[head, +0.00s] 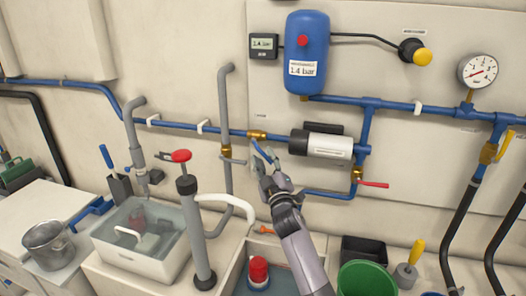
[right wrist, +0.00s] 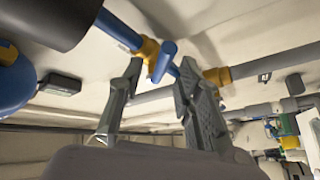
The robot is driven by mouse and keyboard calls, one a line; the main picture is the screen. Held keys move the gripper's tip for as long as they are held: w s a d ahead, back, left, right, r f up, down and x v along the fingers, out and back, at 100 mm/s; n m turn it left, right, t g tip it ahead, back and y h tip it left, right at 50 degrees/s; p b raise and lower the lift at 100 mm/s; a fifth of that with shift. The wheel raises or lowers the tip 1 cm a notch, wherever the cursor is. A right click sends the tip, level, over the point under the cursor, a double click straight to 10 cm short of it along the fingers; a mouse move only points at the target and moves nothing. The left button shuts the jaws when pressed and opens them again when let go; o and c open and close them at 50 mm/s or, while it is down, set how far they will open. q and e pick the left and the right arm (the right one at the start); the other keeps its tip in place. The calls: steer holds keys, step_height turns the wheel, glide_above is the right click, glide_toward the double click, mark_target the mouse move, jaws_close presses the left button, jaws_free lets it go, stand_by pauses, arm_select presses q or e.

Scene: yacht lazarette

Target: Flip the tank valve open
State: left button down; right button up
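A brass valve with a blue lever (head: 263,149) sits on the blue pipe left of the pump; I take it as the tank valve, though its label is too small to read. My right gripper (head: 264,164) reaches up just below it. In the right wrist view, the fingers of my right gripper (right wrist: 160,68) stand apart. The blue lever (right wrist: 163,62) shows between the fingertips, in front of the brass body (right wrist: 147,49). I cannot tell whether either finger touches the lever. My left gripper is not in view.
A grey-white pump (head: 328,146) is right of the valve. A red-lever valve (head: 358,174) and a yellow-lever valve (head: 489,152) are farther right. A blue tank (head: 306,60) hangs above. Below are a hand pump (head: 191,220), a water-filled basin (head: 110,247) and a green bucket (head: 366,278).

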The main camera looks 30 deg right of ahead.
steer(key=shift+x, duration=1.25)
steer(key=shift+c, duration=0.2)
jaws_close()
